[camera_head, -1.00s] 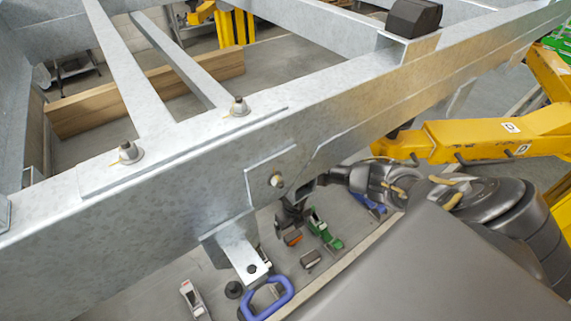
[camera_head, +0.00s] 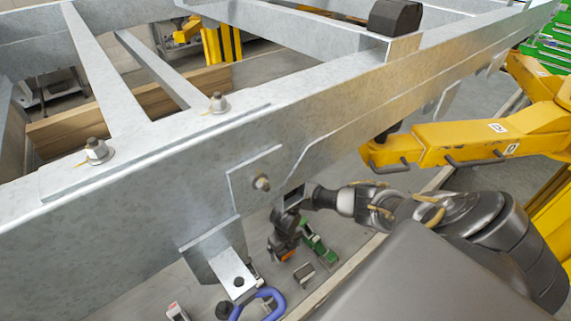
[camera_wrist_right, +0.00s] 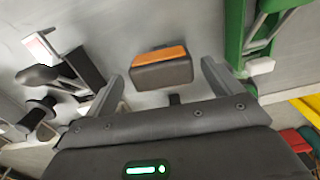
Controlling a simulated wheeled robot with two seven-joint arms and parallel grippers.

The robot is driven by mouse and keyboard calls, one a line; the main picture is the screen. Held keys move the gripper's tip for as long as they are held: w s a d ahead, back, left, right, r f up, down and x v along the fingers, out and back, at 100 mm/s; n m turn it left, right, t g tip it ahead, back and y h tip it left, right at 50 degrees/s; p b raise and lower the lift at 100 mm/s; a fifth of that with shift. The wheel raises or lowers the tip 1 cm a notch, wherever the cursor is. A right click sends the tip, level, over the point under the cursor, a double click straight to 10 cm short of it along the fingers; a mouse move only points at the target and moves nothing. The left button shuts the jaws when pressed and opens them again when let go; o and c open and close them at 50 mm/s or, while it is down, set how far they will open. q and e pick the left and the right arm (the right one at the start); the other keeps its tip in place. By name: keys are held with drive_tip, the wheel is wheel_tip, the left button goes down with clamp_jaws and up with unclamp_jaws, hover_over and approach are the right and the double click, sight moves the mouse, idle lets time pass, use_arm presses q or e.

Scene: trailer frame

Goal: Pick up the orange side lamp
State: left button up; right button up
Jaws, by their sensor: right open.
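The orange side lamp (camera_wrist_right: 160,57) is a small block with an orange top strip and a dark grey body. In the right wrist view it lies between the spread fingers of my right gripper (camera_wrist_right: 160,70), with a gap on both sides. In the head view only a bit of orange, the lamp (camera_head: 287,256), shows beneath my right gripper (camera_head: 281,242), which points down beside the trailer beam. The right gripper is open and empty. My left gripper is not in view.
The galvanized trailer beam (camera_head: 130,215) runs close along the left of my right gripper. A green tool (camera_head: 319,243) lies close to the lamp, and a small dark block (camera_head: 304,272) lies nearby. A blue-handled object (camera_head: 262,304) is at the bottom. A yellow stand (camera_head: 470,146) is at right.

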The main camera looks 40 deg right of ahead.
drive_tip(key=f+b, duration=0.2)
drive_tip(key=f, duration=0.1)
drive_tip(key=shift+w+d+f, duration=0.15)
drive_tip(key=shift+w+f, duration=0.05)
drive_tip(key=shift+f, duration=0.1)
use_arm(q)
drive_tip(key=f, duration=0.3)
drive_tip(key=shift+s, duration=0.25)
use_arm(e)
drive_tip(key=shift+r, duration=0.1)
drive_tip(key=shift+c, duration=0.5)
drive_tip(key=c, duration=1.1)
drive_tip(key=shift+o, duration=0.2)
drive_tip(key=shift+r, duration=0.15)
